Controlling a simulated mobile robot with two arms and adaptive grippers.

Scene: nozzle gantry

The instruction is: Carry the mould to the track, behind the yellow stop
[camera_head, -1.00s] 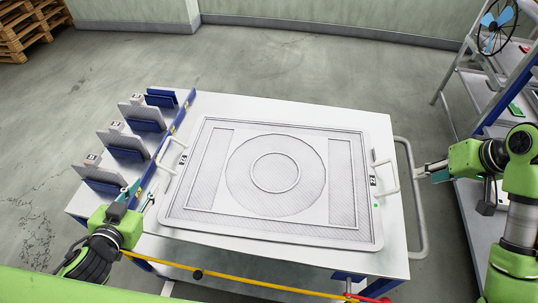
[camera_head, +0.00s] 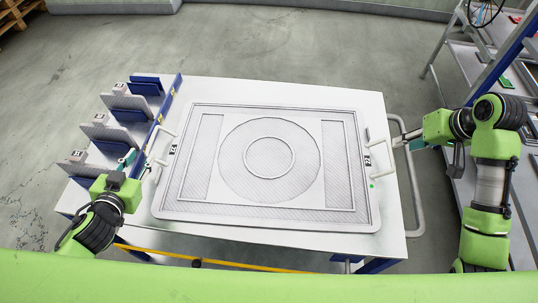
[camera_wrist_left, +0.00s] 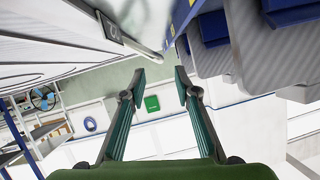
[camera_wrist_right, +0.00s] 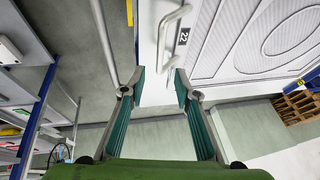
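The mould (camera_head: 268,210) is a flat, pale grey panel with a ring pattern and raised borders. It lies on a white table, with one white handle (camera_head: 159,147) at its left and another (camera_head: 382,155) at its right. My left gripper (camera_head: 147,167) is open and empty close to the left handle; its fingers also show in the left wrist view (camera_wrist_left: 161,76). My right gripper (camera_head: 402,144) is open and empty just outside the right handle, which lies ahead of the fingertips in the right wrist view (camera_wrist_right: 160,79). I cannot make out the track or the yellow stop.
The white table (camera_head: 300,88) has a blue-edged rack of upright plates (camera_head: 115,125) along its left side. A grey tube rail (camera_head: 418,205) runs along its right side. A yellow bar (camera_head: 215,264) crosses the front.

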